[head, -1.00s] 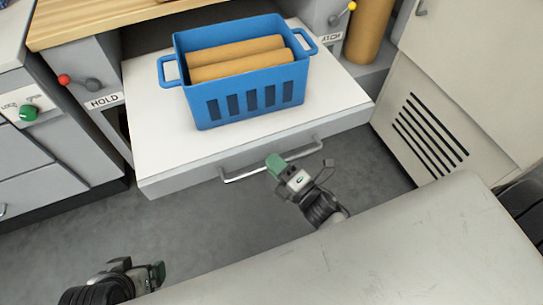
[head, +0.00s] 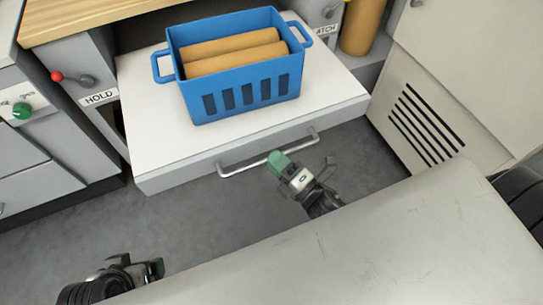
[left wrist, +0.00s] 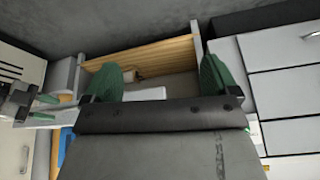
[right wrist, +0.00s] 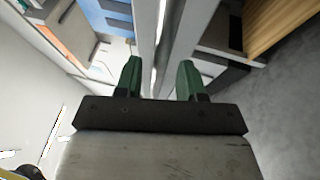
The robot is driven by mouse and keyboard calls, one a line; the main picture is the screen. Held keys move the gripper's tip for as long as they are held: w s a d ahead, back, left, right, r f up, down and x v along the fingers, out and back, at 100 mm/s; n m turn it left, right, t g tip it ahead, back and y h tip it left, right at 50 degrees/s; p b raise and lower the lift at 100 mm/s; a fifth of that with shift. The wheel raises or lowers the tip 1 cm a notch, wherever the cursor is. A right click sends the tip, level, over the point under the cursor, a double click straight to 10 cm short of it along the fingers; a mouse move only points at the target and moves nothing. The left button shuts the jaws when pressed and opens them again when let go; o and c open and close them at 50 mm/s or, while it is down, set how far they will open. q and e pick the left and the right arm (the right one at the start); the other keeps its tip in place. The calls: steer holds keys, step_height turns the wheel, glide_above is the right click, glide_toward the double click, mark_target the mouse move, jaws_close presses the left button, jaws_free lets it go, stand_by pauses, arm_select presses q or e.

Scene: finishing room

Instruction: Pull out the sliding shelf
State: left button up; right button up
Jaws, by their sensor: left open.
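The white sliding shelf (head: 150,133) stands out from the cabinet, with a blue basket (head: 245,95) on it. Its front carries a metal bar handle (head: 236,167). My right gripper (head: 279,158) is at the middle of this handle, its green tips overlapping the bar in the head view. In the right wrist view its fingers (right wrist: 160,75) are apart, with a pale strip, seemingly the handle, lined up between them. I cannot tell whether they touch it. My left gripper (head: 155,268) is open and empty at the lower left, away from the shelf; its fingers also show in the left wrist view (left wrist: 158,75).
Two brown rolls (head: 235,53) lie in the basket. A red-knobbed lever (head: 72,78) is beside the HOLD label at left, and another lever (head: 332,10) is at right. A vented cabinet (head: 390,85) stands close to the shelf's right. Grey floor (head: 190,225) is free before the shelf.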

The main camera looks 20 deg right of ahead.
arm_select(q)
steer(key=shift+s+a+f+g, duration=0.15)
steer(key=shift+s+g, duration=0.2)
steer(key=shift+s, duration=0.2)
steer(key=shift+s+a+f+g, duration=0.1)
steer(key=shift+s+a+g, duration=0.05)
steer(key=shift+s+g, duration=0.3)
arm_select(e)
steer(key=v, duration=0.9)
arm_select(q)
steer(key=shift+r, duration=0.1)
arm_select(e)
steer(key=shift+d, duration=0.1)
